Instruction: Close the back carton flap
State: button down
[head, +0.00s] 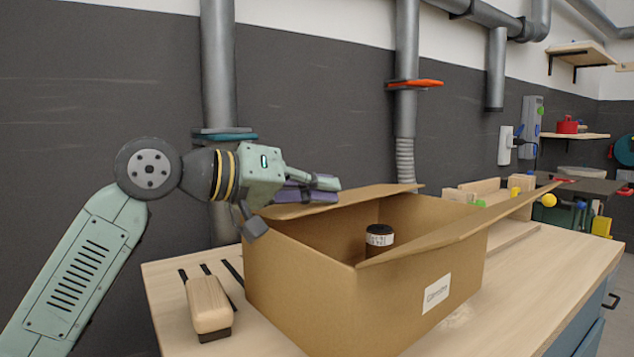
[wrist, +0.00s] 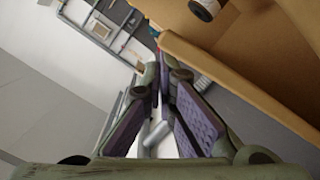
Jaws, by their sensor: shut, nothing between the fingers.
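An open brown carton (head: 315,285) stands on the wooden workbench. Its back flap (head: 375,196) sticks out from the far rim and looks nearly level, not folded over the opening. My gripper (head: 335,184) is shut and empty, at the far left part of the back flap. I cannot tell whether it touches the flap. In the wrist view my gripper (wrist: 158,62) points past a long cardboard edge (wrist: 235,82) on its right. A dark jar with a white label (head: 379,238) stands inside the carton; part of it shows in the wrist view (wrist: 205,8).
A wooden-handled brush (head: 209,305) lies left of the carton. Wooden blocks and small coloured items (head: 490,190) are behind it to the right. A grey pipe (head: 406,120) runs up the wall behind.

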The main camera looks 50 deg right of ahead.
jog(key=shift+s+f+m+t+b, duration=0.25)
jog(key=shift+f+m+t+b, duration=0.05)
jog(key=shift+f+m, duration=0.35)
jog(key=v, duration=1.2)
